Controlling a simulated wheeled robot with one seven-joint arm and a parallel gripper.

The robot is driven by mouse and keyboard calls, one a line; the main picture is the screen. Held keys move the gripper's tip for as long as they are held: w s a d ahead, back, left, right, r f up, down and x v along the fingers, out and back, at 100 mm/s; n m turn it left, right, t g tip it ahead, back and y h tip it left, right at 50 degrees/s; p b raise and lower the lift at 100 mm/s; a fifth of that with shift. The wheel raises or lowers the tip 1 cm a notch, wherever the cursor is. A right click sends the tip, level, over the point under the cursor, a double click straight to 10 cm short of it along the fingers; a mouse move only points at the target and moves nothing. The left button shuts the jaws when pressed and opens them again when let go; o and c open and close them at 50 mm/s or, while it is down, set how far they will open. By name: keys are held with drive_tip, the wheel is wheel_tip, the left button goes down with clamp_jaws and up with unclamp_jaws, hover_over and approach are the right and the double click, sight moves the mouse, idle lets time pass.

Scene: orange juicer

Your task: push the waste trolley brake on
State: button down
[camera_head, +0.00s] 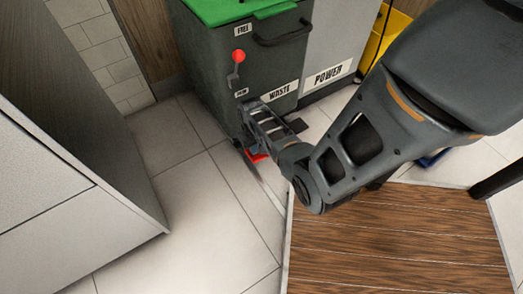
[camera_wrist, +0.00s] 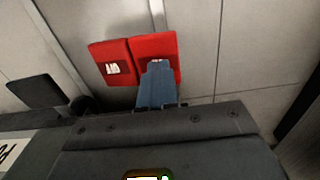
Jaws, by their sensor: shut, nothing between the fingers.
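The waste trolley (camera_head: 215,75) is a dark grey-green bin with a bright green lid and a WASTE label. A red pedal (camera_head: 257,157) shows low at its front foot, partly hidden by my arm. In the wrist view there are two red pedals side by side, a left one (camera_wrist: 112,64) with a white mark and a right one (camera_wrist: 142,46). My gripper (camera_wrist: 158,68) is shut and empty, its fingertips over the right red pedal and hiding part of it. I cannot tell whether they touch it.
A red-knobbed lever (camera_head: 237,58) is on the trolley's front, between small labels. A black pedal (camera_wrist: 35,92) lies left of the red ones. A grey POWER cabinet (camera_head: 340,45) stands beside the trolley. A wooden platform (camera_head: 395,240) is at front right. Tiled floor (camera_head: 200,225) is clear at left.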

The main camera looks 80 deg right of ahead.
drive_tip(key=shift+f+b, duration=0.6)
drive_tip(key=shift+f, duration=0.2)
idle(0.4)
drive_tip(key=shift+r, duration=0.1)
wheel_tip(320, 180, up, 7)
drive_tip(key=p, duration=0.7)
idle(0.7)
